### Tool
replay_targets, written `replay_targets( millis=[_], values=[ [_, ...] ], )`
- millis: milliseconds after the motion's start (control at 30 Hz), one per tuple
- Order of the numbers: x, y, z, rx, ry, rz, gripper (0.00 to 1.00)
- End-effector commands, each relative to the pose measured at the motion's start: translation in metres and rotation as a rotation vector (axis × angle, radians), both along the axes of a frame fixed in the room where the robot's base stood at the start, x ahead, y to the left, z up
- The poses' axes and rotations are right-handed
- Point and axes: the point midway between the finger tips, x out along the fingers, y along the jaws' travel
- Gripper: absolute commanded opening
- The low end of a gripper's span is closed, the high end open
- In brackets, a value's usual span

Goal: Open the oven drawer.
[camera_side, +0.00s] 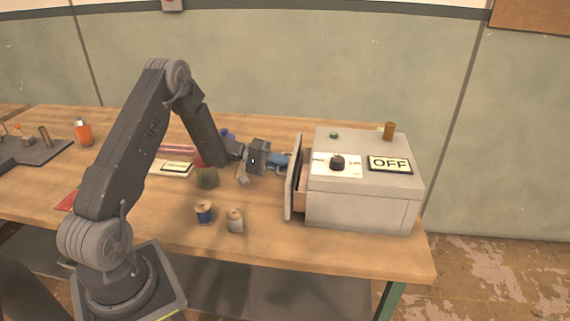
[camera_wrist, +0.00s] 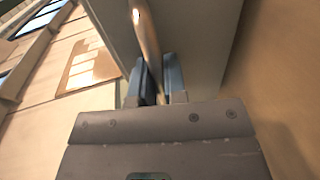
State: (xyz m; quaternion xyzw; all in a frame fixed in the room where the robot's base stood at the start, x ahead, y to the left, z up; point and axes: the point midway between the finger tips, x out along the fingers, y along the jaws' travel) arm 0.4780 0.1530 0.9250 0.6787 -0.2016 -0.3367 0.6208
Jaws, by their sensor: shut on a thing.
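The oven (camera_side: 360,205) is a light grey box at the right of the table, with a black knob (camera_side: 338,162) and an "OFF" label on top. Its drawer (camera_side: 294,187) stands partly open on the left side, with a gap showing the brownish inside. My gripper (camera_side: 281,160) is at the drawer's front. In the wrist view its two blue-grey fingers (camera_wrist: 160,82) are shut on a rounded metal drawer handle (camera_wrist: 147,38). The drawer front (camera_wrist: 195,40) fills the area behind the handle. The handle is hidden by my gripper in the side view.
An orange container (camera_side: 84,131) stands at the far left. The table's front middle is mostly clear.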

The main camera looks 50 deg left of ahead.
Motion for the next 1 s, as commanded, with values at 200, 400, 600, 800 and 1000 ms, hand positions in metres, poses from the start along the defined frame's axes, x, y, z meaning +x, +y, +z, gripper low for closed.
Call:
replay_targets(
  millis=[200, 400, 600, 800, 1000],
  values=[
    [0.001, 0.0, 0.0, 0.001, 0.001, 0.001, 0.26],
    [0.001, 0.0, 0.0, 0.001, 0.001, 0.001, 0.37],
    [-0.002, 0.002, 0.001, 0.0, 0.0, 0.001, 0.37],
    [-0.021, 0.023, 0.007, 0.002, 0.0, 0.007, 0.37],
    [-0.02, 0.021, 0.046, 0.004, -0.004, 0.001, 0.37]
  ],
)
